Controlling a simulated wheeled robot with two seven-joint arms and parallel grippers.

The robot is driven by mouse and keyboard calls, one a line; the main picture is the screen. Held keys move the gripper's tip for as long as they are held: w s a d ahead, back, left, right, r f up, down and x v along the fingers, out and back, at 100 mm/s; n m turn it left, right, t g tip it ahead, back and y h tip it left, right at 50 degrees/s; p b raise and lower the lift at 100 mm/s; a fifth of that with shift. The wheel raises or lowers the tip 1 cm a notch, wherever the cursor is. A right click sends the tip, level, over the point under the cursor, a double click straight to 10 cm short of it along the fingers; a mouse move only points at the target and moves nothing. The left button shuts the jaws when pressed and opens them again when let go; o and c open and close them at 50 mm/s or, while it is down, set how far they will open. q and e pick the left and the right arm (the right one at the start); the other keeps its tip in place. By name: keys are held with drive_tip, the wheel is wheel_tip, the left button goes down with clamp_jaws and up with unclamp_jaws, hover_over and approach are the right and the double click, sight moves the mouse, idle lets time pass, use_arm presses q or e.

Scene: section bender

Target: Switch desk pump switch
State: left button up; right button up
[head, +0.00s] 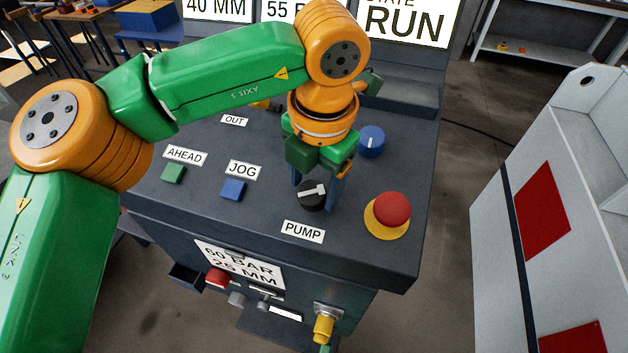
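The pump switch (313,194) is a black rotary knob with a white pointer bar, above the white PUMP label (303,231) on the dark control desk (362,252). The pointer bar lies nearly across, tilted slightly up to the right. My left gripper (317,187) reaches down over the knob from behind. Its two fingers are apart, one at the left and one at the right of the knob. Contact between fingers and knob cannot be made out. The gripper body hides the desk behind the knob. My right gripper is not in view.
A red mushroom button on a yellow base (388,212) stands close right of the knob. A blue knob (371,141) is behind, and blue JOG (233,189) and green AHEAD (173,173) buttons are left. A sign (405,22) reads RUN. A grey cabinet (500,215) stands right.

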sight(316, 196)
use_arm(q)
drive_tip(key=shift+o, duration=0.5)
drive_tip(key=r, duration=0.6)
drive_tip(key=shift+s+d+r+b, duration=0.1)
drive_tip(key=shift+s+d+b, duration=0.05)
drive_tip(key=shift+s+b, duration=0.2)
drive_tip(key=shift+s+r, duration=0.15)
drive_tip(key=shift+r, duration=0.35)
drive_tip(key=shift+f, duration=0.1)
